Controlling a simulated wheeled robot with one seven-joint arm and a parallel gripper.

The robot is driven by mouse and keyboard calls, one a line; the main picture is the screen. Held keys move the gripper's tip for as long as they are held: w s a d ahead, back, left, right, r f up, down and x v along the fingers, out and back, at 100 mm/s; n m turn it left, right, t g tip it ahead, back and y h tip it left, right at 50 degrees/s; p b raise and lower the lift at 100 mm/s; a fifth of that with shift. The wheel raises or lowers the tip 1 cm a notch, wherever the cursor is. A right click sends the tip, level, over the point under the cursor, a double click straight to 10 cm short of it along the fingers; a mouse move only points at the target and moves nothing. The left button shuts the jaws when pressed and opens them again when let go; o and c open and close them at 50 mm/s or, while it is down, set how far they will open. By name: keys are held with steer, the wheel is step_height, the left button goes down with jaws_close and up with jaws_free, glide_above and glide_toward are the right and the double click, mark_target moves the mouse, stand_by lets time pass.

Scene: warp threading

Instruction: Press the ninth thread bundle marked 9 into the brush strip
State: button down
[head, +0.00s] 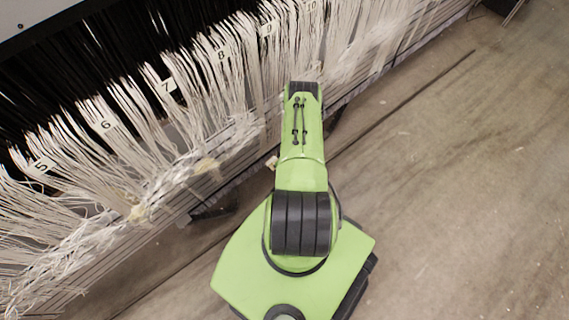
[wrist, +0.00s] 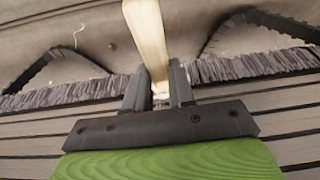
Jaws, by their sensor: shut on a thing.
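In the wrist view my gripper (wrist: 160,92) has its two dark fingers shut on a pale thread bundle (wrist: 150,38), which runs up out of the top of the picture. The grey brush strip (wrist: 245,67) shows on both sides of the fingers, and the fingers are level with its bristles. Whether the bundle sits between the bristles is hidden by the fingers. In the head view the label 9 (head: 266,30) stands among white threads, up and left of my arm's end. My fingers are hidden there, and no number shows on the held bundle.
White thread bundles with labels 5 (head: 41,166), 6 (head: 105,125), 7 (head: 168,85), 8 (head: 221,55) and 10 (head: 311,6) line the frame diagonally. Loose thread ends hang over the slatted front. Bare concrete floor (head: 450,190) lies open at the right.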

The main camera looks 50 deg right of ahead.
steer(key=shift+w, duration=0.2)
steer(key=s+a+p, duration=0.2)
steer(key=s+p, duration=0.1)
steer(key=s, duration=0.7)
steer(key=shift+w, duration=0.1)
